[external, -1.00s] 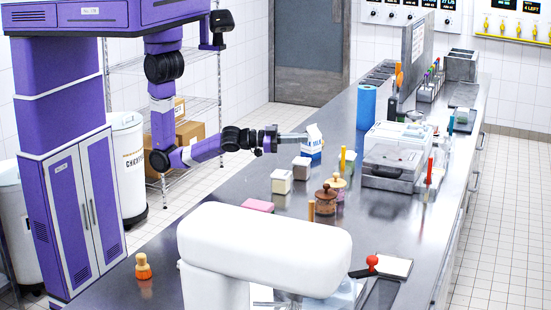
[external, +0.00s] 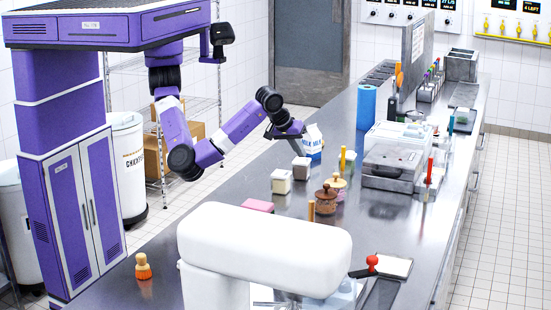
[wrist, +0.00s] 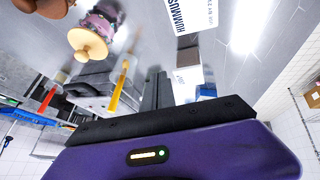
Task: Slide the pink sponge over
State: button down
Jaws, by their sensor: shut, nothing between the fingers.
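The pink sponge (external: 258,206) lies flat on the steel counter (external: 215,240) in the external view, left of the wooden-lidded jar and nearer the camera than the white tubs. It does not show in the wrist view. My gripper (external: 299,148) is shut and empty. It points down over the counter beside the milk carton, behind the tubs, well apart from the sponge. In the wrist view my gripper's dark fingers (wrist: 158,90) show close together with nothing between them.
A large white object (external: 262,243) blocks the foreground. Bare counter lies left of the sponge, with an orange brush (external: 143,266) farther off.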

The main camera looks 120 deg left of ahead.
jog(key=s+d+f+g+h+b, duration=0.1)
jog(key=s+d+g+h, duration=0.15)
jog(key=d, duration=0.55)
jog(key=s+d+g+h, duration=0.1)
jog(key=s+d+h, duration=0.15)
jog(key=d, duration=0.45)
jog(key=shift+n+h, duration=0.3)
notch_tip(320, 180, down, 10)
jog(key=shift+w+f, duration=0.1)
jog(key=d, duration=0.2)
jog(key=shift+d, duration=1.05)
jog(key=d+p, duration=0.1)
jog(key=d, duration=1.9)
jog(key=shift+d, duration=0.2)
